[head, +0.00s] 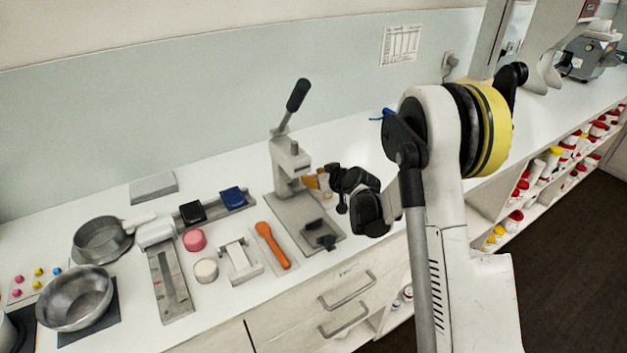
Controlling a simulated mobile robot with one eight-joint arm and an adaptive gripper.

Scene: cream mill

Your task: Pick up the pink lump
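A round pink piece (195,240), like a short puck, sits on the white counter between the grey slotted board and the black and blue blocks. Small pink lumps (17,279) also lie at the far left, among yellow and blue ones on a pale sheet. I cannot tell which pink thing the task names. My gripper (338,188) is black and hangs beside the lever press, well to the right of all the pink things. Its fingers are small and dark, partly overlapping each other, so its opening is unclear. I see nothing pink at it.
The lever press (292,165) stands close to my gripper. An orange spoon (272,245), white stand (240,262), white round piece (206,270), slotted board (169,285) and metal bowls (75,297) crowd the counter. Drawers (345,302) are below its front edge.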

